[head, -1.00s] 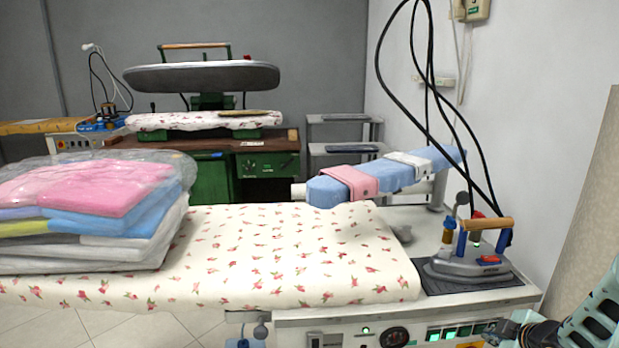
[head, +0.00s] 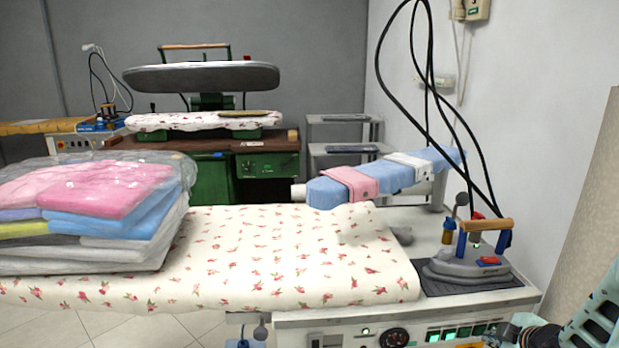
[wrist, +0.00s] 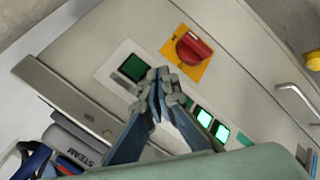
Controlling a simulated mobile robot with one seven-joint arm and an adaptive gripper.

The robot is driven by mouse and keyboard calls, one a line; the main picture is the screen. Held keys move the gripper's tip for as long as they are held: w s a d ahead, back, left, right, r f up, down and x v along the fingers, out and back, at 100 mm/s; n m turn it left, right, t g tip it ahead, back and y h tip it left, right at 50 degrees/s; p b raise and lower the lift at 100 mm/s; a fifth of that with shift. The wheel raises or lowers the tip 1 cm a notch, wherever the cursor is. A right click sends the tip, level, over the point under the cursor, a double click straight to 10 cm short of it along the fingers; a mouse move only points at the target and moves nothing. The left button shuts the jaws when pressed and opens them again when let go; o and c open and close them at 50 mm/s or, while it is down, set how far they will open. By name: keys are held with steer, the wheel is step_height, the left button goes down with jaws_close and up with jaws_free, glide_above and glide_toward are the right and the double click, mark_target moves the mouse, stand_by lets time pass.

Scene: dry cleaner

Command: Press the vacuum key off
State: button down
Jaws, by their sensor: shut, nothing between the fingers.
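The control panel (wrist: 120,30) of the ironing table fills much of the wrist view. It has a dark green, unlit key (wrist: 133,67) and a row of brightly lit green keys (wrist: 204,118). My gripper (wrist: 165,78) is shut and empty. Its fingertips show between the dark key and the lit keys and hide part of the row; I cannot tell whether they touch it. I cannot read which key is the vacuum key. In the head view, lit green keys (head: 448,335) show on the panel front, low in the picture.
A red knob on a yellow plate (wrist: 190,47) is close to the fingertips. A metal handle (wrist: 297,100) is at right. In the head view, an iron (head: 468,268) stands on a dark mat (head: 437,289). Bagged folded clothes (head: 100,215) lie at left on the flowered cover (head: 290,250).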

steer(key=s, duration=0.6)
steer(key=shift+d+p, duration=0.3)
steer(key=shift+p, duration=0.15)
